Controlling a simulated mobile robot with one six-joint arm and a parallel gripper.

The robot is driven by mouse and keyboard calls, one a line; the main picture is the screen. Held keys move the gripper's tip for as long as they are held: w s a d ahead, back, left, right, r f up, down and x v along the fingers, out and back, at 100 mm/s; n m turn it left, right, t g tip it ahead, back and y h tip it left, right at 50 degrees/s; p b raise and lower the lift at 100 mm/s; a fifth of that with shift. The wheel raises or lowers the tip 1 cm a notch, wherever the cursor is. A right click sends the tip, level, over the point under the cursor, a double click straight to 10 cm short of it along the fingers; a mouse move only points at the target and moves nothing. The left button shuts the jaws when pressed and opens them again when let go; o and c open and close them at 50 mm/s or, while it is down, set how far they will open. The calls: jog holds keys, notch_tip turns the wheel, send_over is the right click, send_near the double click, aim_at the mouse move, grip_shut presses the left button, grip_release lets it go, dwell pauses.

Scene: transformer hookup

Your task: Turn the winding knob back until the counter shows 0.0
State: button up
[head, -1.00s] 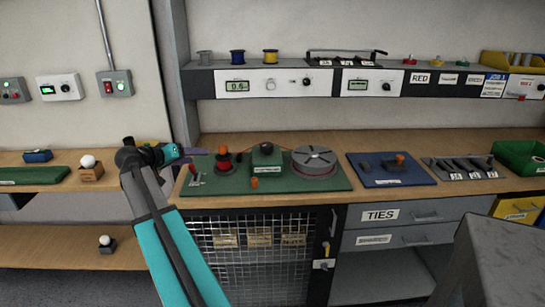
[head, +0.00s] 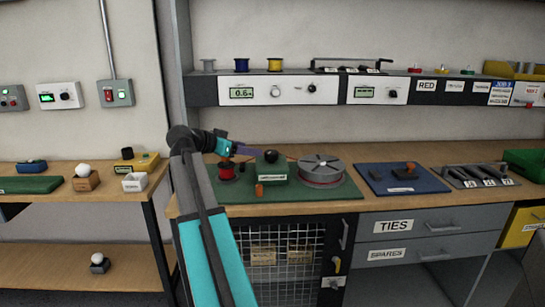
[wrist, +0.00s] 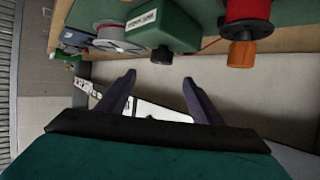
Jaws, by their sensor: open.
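The counter display (head: 241,92) on the shelf panel reads about 0.6. A pale round knob (head: 276,91) and a black knob (head: 311,88) sit on the same panel. On the green board (head: 340,189) stand a red spool (head: 227,172), a green box (head: 271,168) and a grey drum (head: 320,165). I cannot tell which knob is the winding knob. My gripper (head: 254,152) is open above the board near the spool and box. The wrist view shows its empty jaws (wrist: 158,77), the red spool (wrist: 247,12) and the green box (wrist: 165,28).
A blue board (head: 400,184) and a grey rack (head: 475,177) lie to the right on the bench. The shelf with coloured spools (head: 241,65) overhangs the back. A side table (head: 120,195) stands to the left.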

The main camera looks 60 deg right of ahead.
aim_at(269, 152)
jog(key=shift+w+f, duration=0.1)
jog(key=shift+f, duration=0.05)
jog(key=x, duration=1.3)
jog(key=shift+d+f+b, duration=0.1)
jog(key=shift+d+b, duration=0.15)
jog(key=shift+b, duration=0.15)
jog(key=c, duration=1.1)
